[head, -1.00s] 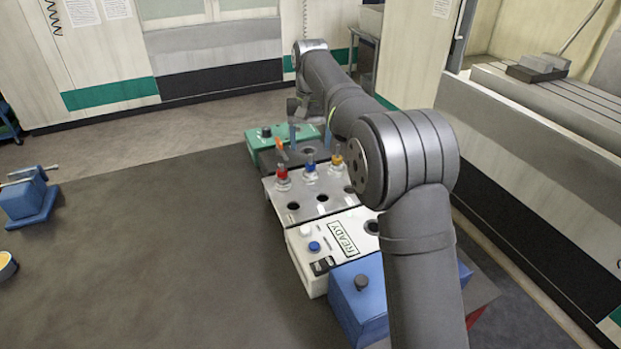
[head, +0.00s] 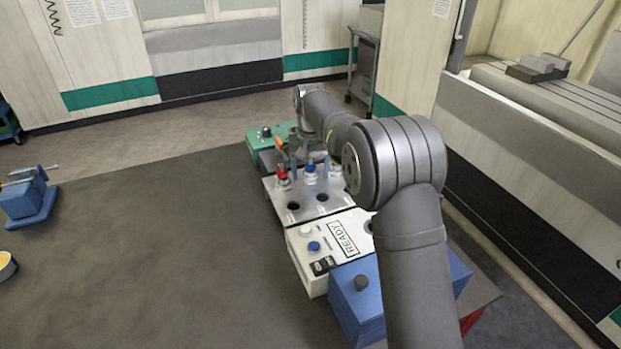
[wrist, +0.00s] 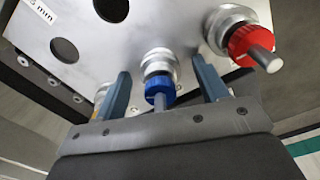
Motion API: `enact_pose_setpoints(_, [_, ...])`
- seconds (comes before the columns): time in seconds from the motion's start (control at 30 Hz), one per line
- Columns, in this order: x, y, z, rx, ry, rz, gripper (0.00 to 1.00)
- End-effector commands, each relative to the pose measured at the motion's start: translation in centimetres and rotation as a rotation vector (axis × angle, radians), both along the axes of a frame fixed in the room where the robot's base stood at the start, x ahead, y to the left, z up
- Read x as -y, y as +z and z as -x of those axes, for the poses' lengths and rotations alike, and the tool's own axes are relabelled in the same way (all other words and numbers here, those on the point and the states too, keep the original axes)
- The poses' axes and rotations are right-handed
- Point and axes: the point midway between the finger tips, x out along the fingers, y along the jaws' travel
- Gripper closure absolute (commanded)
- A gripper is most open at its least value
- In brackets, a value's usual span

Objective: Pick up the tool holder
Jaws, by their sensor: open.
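A tool holder with a blue collar (head: 310,169) stands upright in a metal plate (head: 277,203). In the wrist view this blue tool holder (wrist: 158,84) is between the two fingers of my gripper (wrist: 162,78), which are open with gaps on both sides. My gripper also shows in the head view (head: 310,167), low over the plate. A tool holder with a red collar (head: 282,176) stands to the left; in the wrist view the red one (wrist: 250,42) is outside the right finger. The yellow-collared holder is hidden behind my arm in the head view.
The plate has empty round holes in front of the holders. A white READY box (head: 320,250) and a blue box (head: 350,305) stand nearer, and a green box (head: 262,140) behind. A blue vise (head: 30,200) is far left. The dark tabletop (head: 160,250) left of the plate is clear.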

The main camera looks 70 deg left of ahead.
Motion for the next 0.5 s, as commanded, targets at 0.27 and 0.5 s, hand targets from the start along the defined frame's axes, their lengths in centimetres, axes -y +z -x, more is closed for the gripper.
enact_pose_setpoints(0.27, [0.0,0.03,0.0,0.0,0.0,0.0,0.79])
enact_pose_setpoints(0.5, [-0.03,0.15,-0.01,0.001,0.0,-0.002,0.99])
